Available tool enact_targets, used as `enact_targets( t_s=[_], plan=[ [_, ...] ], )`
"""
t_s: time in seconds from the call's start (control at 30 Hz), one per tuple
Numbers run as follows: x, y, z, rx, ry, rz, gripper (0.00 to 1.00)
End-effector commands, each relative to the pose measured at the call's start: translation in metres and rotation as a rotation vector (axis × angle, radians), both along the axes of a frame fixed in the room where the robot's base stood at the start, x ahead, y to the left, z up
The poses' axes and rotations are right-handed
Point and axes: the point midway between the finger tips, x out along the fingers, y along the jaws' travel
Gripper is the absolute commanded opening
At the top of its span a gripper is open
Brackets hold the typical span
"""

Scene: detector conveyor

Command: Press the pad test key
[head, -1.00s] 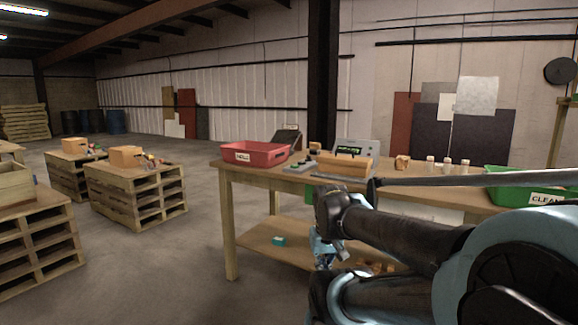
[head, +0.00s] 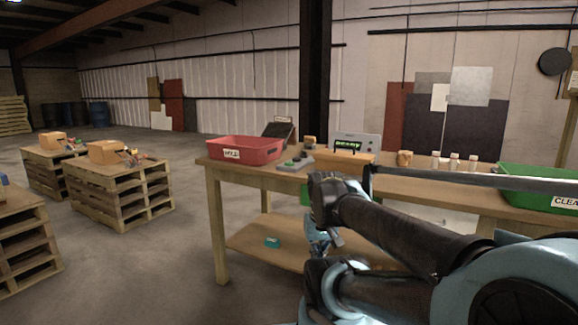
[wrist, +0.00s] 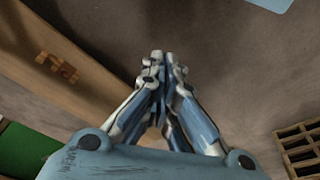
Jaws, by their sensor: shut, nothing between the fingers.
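A small grey key pad (head: 293,164) with a green key and dark keys sits on the workbench, right of the red tray. The keys are too small to read. Behind it stands a grey detector console (head: 368,139) with a lit green display. My gripper (head: 320,240) hangs low in front of the bench, below the top's height and apart from the pad, partly hidden by my arm. In the wrist view my gripper (wrist: 163,58) is shut and empty, with its fingertips together over the floor. The pad does not show in the wrist view.
The workbench (head: 217,180) holds a red tray (head: 240,150), a tan block (head: 345,159), several small bottles and a green bin (head: 540,182). A teal item (head: 272,241) lies on its lower shelf. Stacked pallets (head: 118,190) stand left, with open floor between.

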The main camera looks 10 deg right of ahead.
Motion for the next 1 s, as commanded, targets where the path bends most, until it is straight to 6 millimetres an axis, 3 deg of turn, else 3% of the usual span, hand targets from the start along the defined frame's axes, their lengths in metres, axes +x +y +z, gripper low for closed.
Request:
enact_targets(
  t_s=[0.17, 0.37, 0.7, 1.0],
  plan=[
    [0.041, -0.002, 0.036, 0.015, -0.048, -0.059, 0.0],
    [0.114, -0.002, 0.091, 0.049, -0.133, -0.168, 0.0],
    [0.252, -0.003, 0.17, 0.13, -0.278, -0.353, 0.0],
    [0.38, -0.006, 0.221, 0.224, -0.402, -0.508, 0.0]
  ],
)
